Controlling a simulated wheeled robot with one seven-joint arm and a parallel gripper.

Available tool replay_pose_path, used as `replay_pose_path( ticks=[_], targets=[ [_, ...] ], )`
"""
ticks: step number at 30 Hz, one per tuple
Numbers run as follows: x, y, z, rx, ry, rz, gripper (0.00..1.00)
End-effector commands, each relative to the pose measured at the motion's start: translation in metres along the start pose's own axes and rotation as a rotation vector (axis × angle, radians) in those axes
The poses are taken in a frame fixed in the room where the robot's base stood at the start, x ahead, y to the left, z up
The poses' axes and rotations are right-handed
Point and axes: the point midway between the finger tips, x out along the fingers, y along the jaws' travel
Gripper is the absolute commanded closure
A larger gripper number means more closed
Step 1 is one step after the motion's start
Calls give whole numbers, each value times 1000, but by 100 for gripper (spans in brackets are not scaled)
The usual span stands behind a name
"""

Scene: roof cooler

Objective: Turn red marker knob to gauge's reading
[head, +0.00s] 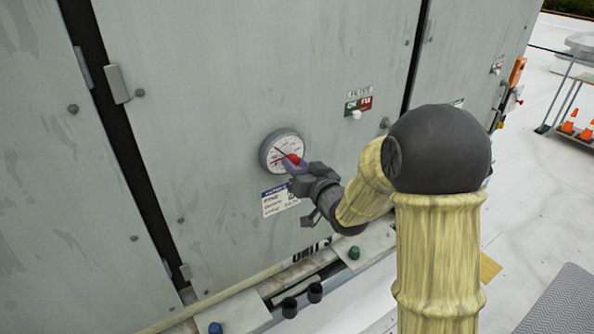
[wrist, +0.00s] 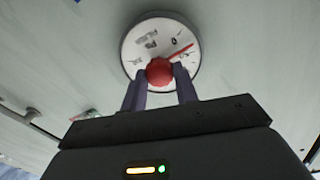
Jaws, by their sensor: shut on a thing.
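A round white-faced gauge (head: 270,156) with a grey rim is set on the cabinet door. In the wrist view the gauge (wrist: 134,50) fills the top middle. Its red knob (wrist: 160,71) sits low on the face there, with a thin red marker pointing to the upper right. In the head view the red knob (head: 293,158) shows at the gauge's centre right, and a thin dark needle points to the upper left. My gripper (head: 292,164) is shut on the knob, one finger on each side. The wrist view is too small to read the numbers or tell the dark needle.
A label (head: 280,198) is just below the gauge. A low ledge with pipe stubs (head: 302,299) runs along the cabinet's foot. White roof floor and traffic cones (head: 569,124) lie to the right.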

Motion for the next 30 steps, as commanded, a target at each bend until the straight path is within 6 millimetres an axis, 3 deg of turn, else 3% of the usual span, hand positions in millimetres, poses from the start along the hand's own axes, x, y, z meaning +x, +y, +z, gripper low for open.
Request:
replay_pose_path(
  ticks=[21, 30],
  targets=[
    [0, 3, -1, 673, -29, 0, 93],
    [0, 3, 0, 858, -37, -1, 93]
  ],
)
